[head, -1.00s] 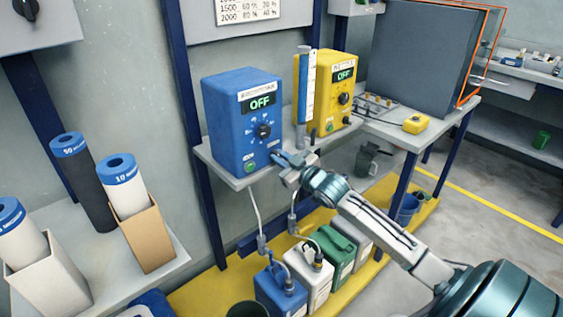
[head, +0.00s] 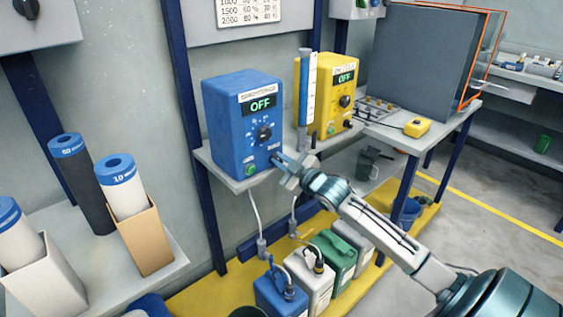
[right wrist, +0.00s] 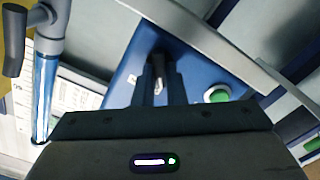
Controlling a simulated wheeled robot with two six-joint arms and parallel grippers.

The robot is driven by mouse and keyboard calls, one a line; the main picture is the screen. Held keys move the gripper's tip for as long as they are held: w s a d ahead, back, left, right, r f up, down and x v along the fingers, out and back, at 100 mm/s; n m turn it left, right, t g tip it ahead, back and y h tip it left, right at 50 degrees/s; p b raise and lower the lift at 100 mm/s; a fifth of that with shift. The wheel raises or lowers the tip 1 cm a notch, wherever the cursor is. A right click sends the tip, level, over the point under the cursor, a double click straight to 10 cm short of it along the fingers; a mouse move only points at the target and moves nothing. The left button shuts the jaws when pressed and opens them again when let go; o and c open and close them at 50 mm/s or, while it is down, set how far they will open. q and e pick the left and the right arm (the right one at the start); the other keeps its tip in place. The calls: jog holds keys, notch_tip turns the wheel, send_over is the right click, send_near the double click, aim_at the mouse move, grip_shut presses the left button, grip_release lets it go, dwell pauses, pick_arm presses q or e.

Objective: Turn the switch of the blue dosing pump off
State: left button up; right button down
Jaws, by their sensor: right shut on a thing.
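The blue dosing pump (head: 243,125) stands on the shelf, and its display reads OFF. A dark dial (head: 264,133) sits mid-front, with a green button (head: 250,170) at the lower left. My right gripper (head: 279,157) is at the lower right of the pump's front. In the right wrist view its fingers (right wrist: 160,90) are shut on a small dark switch lever (right wrist: 158,66) on the blue face. The fingers hide part of the switch. My left gripper is not in view.
The yellow pump (head: 345,95) and a clear tube (head: 307,90) stand just right of the blue pump. The shelf (head: 232,184) runs beneath them. Several canisters, including a green one (head: 335,255), stand below on a yellow base.

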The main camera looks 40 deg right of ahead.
jog(key=c, duration=1.5)
grip_release()
jog(key=shift+s+d, duration=0.1)
jog(key=shift+s, duration=0.4)
jog(key=shift+s+p, duration=0.5)
jog(key=shift+s, duration=0.35)
jog(key=shift+s+d, duration=0.1)
jog(key=shift+s, duration=0.25)
jog(key=p, duration=0.1)
send_near(279, 160)
jog(key=shift+s, duration=0.55)
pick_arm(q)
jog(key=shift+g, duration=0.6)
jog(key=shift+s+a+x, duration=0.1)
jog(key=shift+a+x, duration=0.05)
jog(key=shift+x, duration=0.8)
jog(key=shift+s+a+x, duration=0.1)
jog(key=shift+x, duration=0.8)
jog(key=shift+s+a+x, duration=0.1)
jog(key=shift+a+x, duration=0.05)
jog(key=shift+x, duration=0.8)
pick_arm(e)
jog(key=shift+s+d, duration=0.15)
jog(key=shift+s, duration=0.2)
